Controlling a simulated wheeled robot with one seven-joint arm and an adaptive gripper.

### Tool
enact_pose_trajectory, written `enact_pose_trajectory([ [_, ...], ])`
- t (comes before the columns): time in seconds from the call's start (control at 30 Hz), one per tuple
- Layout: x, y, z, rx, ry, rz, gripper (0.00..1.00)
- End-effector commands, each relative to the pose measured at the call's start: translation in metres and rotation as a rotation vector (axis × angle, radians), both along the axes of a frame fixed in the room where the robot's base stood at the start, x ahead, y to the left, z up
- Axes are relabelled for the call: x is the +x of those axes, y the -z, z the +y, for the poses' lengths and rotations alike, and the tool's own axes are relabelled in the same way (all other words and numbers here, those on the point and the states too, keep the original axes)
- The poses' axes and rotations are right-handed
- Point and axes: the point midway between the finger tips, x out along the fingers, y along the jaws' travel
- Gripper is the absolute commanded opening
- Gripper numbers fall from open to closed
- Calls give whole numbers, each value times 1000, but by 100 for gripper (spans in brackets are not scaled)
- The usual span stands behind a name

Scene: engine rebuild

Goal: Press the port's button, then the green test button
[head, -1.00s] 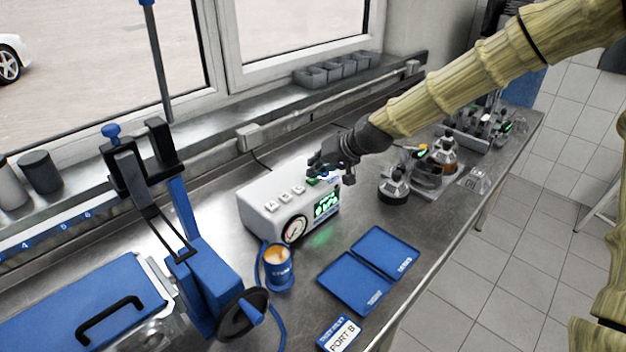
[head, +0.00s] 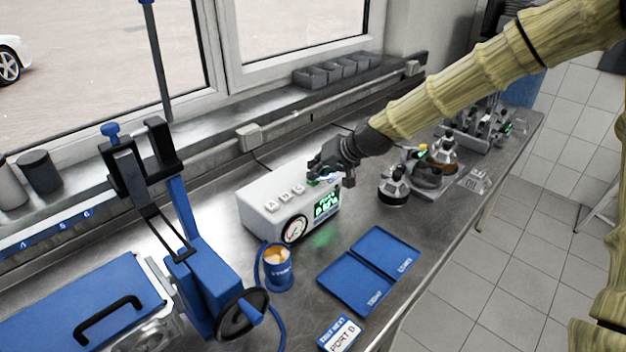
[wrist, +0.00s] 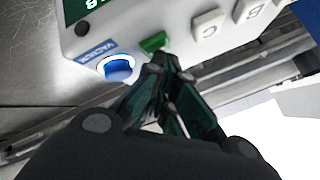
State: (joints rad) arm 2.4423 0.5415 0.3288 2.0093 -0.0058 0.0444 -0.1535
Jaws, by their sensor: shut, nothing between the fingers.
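The white tester box (head: 262,215) stands on the steel bench with a lit green screen (head: 326,204) and a round gauge (head: 295,229) on its front. Grey lettered buttons (head: 285,194) line its top; C (wrist: 208,30) and B (wrist: 248,10) show upside down in the wrist view. The green button (wrist: 153,41) lies beside C, and a blue-lit round fitting (wrist: 117,68) labelled VACUUM is at the corner. My gripper (head: 326,176) is shut and empty over that end. In the wrist view its fingertips (wrist: 166,62) are right by the green button; contact is unclear.
A card (head: 340,335) reading PORT B lies at the bench's front edge. A blue cup (head: 278,277), blue folding tray (head: 348,283) and blue clamp stand (head: 200,290) are in front and left. The window sill is behind.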

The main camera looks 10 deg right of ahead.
Motion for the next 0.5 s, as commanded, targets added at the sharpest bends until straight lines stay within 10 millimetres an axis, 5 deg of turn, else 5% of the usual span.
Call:
enact_pose_trajectory([
  [0.5, 0, -11, 0, 0, 0, 0, 0],
])
